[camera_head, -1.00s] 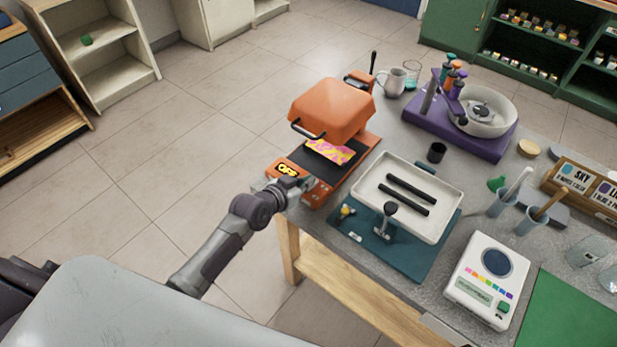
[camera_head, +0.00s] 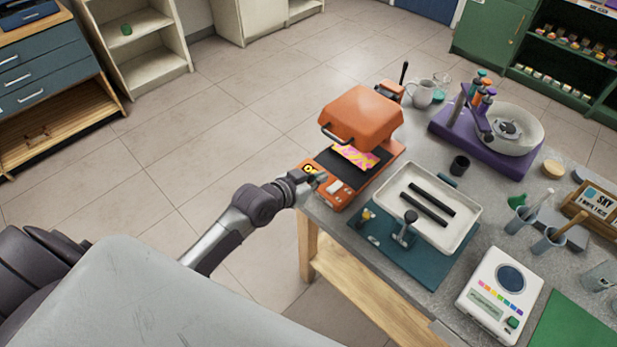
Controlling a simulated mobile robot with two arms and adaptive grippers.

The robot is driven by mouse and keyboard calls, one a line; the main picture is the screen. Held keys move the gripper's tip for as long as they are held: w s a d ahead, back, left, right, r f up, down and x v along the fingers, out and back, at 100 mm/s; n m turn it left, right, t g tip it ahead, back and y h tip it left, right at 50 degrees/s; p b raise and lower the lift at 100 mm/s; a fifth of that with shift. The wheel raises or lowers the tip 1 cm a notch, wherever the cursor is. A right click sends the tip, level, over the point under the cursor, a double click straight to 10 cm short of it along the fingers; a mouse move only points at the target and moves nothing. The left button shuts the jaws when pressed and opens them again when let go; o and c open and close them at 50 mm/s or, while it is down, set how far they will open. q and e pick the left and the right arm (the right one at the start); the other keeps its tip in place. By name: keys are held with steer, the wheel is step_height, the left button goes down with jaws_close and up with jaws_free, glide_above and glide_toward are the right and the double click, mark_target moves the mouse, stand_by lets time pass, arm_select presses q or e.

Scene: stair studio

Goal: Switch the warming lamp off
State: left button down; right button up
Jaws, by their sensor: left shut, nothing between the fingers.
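No thing in view is clearly a warming lamp. An orange press-like device (camera_head: 362,117) stands at the table's left edge, with its domed lid raised over a dark plate that bears a pink and yellow patterned piece (camera_head: 355,157). My right gripper is not in view.
On the table (camera_head: 450,262) are a white tray (camera_head: 463,232) with two black bars on a teal base, a purple-based machine (camera_head: 468,143), a jug (camera_head: 421,93) and a white meter (camera_head: 484,302). Open floor (camera_head: 240,110) lies left of the table.

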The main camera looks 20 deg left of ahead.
arm_select(q)
steer(key=s+r, duration=0.1)
steer(key=s+a+r, duration=0.1)
steer(key=s, duration=0.1)
steer(key=shift+r, duration=0.4)
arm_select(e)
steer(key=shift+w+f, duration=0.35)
arm_select(q)
steer(key=shift+w, duration=0.1)
